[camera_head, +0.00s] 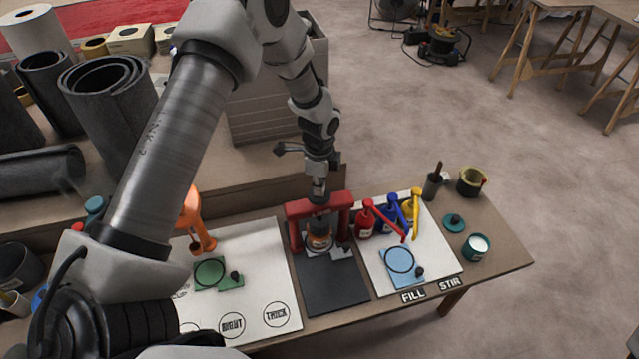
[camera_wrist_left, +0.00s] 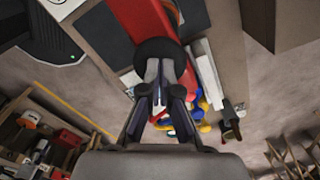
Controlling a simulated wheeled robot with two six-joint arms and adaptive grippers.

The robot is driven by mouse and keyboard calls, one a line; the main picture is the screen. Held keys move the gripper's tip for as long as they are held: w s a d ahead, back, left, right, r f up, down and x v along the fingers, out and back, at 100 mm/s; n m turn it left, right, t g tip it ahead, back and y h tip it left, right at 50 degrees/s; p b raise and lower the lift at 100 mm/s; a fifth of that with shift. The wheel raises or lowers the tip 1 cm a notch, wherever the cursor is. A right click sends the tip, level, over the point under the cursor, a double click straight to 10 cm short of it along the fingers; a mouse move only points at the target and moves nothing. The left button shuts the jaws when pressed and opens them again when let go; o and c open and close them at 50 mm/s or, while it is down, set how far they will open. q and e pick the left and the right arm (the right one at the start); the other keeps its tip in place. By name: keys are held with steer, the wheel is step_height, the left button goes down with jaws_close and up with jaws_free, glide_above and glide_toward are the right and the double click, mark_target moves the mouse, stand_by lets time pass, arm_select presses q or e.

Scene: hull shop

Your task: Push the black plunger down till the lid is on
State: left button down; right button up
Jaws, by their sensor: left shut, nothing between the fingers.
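The red press frame (camera_head: 294,229) stands on the dark mat of the bench. A can with an orange label (camera_head: 319,242) sits under its crossbar. My left gripper (camera_head: 319,196) points straight down from above the crossbar, shut and empty. In the wrist view, the left gripper (camera_wrist_left: 158,72) has its fingertips over the round black plunger head (camera_wrist_left: 155,50), close to it or touching; I cannot tell which. The red crossbar (camera_wrist_left: 152,17) shows beyond it. The lid's seat on the can is too small and shaded to judge. My right gripper is not in view.
Red (camera_head: 365,219), blue and yellow bottles stand right of the press. An orange tool (camera_head: 193,213) stands left. Dark rolls (camera_head: 108,95) are behind on the left.

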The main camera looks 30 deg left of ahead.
arm_select(q)
steer(key=shift+f, duration=0.5)
stand_by(0.6)
steer(key=shift+r, duration=0.1)
step_height(320, 180, up, 11)
steer(key=p, duration=0.8)
stand_by(0.3)
stand_by(0.4)
